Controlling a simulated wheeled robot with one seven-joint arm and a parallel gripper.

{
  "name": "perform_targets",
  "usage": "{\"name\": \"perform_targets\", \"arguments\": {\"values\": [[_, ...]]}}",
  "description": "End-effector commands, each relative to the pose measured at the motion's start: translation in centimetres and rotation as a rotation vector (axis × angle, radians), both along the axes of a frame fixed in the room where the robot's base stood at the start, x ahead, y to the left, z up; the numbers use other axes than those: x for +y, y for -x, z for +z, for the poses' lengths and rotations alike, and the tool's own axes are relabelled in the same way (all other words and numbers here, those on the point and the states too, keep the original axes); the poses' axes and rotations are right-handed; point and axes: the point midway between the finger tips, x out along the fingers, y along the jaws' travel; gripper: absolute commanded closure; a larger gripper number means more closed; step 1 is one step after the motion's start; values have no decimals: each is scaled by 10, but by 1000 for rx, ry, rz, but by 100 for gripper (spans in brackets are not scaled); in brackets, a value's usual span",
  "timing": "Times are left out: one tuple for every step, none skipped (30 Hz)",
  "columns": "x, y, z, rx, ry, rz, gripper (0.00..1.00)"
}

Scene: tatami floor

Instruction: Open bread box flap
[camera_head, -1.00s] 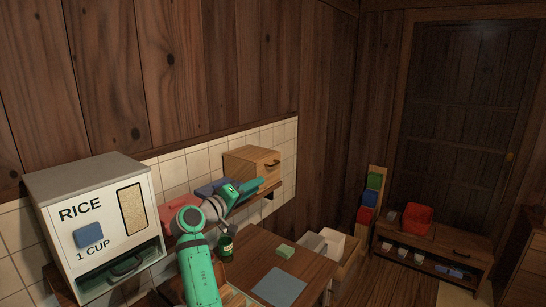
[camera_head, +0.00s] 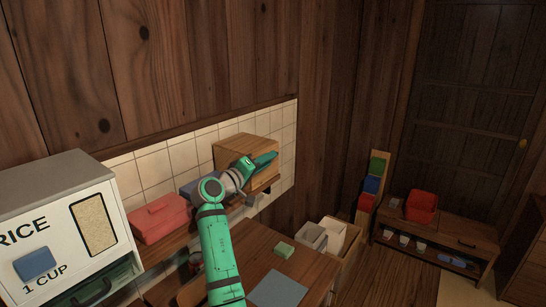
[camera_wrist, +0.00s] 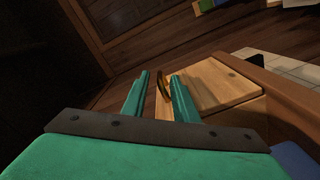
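The wooden bread box (camera_head: 236,144) stands on a shelf against the tiled wall. Its flap front is mostly hidden by my gripper (camera_head: 272,158) in the head view, and looks shut. In the wrist view the pale wooden bread box (camera_wrist: 222,86) lies right of the fingers. My gripper (camera_wrist: 160,76) is open, its two teal fingers apart. The dark handle (camera_wrist: 166,86) shows between the fingers, closer to the right one. I cannot tell whether either finger touches it.
A red box (camera_head: 158,219) and a partly hidden blue box (camera_head: 190,187) sit left of the bread box. The white rice dispenser (camera_head: 60,235) stands at the left. Below is a wooden table with a green sponge (camera_head: 284,250) and a grey-blue mat (camera_head: 278,290).

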Motion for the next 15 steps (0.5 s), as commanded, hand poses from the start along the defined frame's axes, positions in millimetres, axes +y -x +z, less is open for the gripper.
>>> {"name": "perform_targets", "arguments": {"values": [[-3,-2,0,0,0,0,74],[-5,-3,1,-1,-1,0,74],[-6,-4,1,-1,0,1,74],[-7,-5,1,-1,-1,2,74],[-8,-5,0,-1,-1,2,74],[-8,-6,0,-1,0,3,74],[-9,-6,0,0,0,4,74],[-9,-7,0,0,0,4,74],[-9,-7,0,0,0,4,74],[-9,-7,0,0,0,4,74],[-9,-7,0,0,0,4,74],[-9,-7,0,0,0,4,74],[-9,-7,0,0,0,4,74],[-9,-7,0,0,0,4,74],[-9,-7,0,-1,0,4,74]]}}
